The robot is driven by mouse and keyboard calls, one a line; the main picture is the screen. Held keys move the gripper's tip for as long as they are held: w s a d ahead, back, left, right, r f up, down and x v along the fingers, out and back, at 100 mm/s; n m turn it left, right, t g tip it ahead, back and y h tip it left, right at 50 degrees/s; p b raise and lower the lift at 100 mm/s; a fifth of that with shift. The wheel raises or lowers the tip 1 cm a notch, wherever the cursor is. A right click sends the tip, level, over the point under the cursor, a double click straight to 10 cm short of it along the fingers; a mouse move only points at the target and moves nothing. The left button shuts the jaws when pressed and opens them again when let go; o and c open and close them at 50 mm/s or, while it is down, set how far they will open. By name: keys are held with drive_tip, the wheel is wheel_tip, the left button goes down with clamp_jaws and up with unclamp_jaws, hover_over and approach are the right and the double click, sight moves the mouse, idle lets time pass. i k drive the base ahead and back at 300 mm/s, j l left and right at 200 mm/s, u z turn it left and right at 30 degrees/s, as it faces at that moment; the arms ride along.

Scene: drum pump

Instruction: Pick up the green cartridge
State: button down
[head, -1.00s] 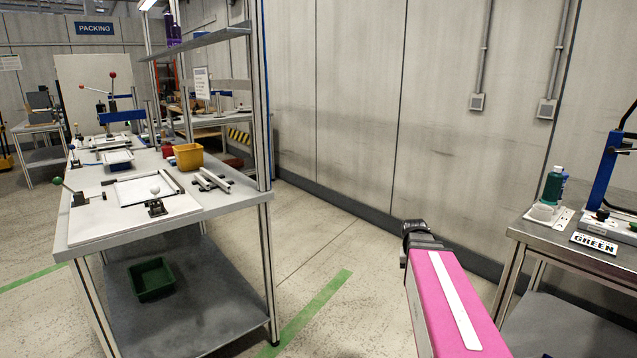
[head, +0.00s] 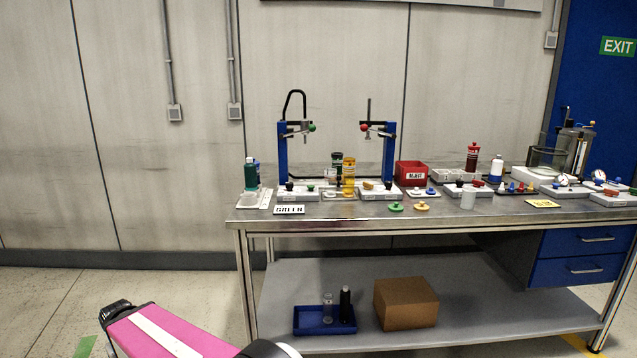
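A green bottle-shaped container (head: 250,174) stands upright at the left end of the metal bench, on a white tray. It is the clearest green candidate for the cartridge. A dark container (head: 336,160) stands behind a yellow one (head: 349,172) between two blue press stands; its colour is hard to tell. My pink arm shows at the bottom left, in front of the bench and apart from it. A black part (head: 116,312) at its end may be my gripper; no fingers can be made out. I see nothing held.
The bench (head: 330,212) carries blue presses (head: 282,158), a red bin (head: 411,174), a red bottle (head: 472,158) and small coloured parts. Below are a blue tray (head: 318,325) and a cardboard box (head: 406,303). Floor at left is clear.

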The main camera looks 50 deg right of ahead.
sight(337, 158)
drive_tip(key=z, duration=2.15)
drive_tip(key=l+u, duration=0.1)
drive_tip(key=l, duration=0.7)
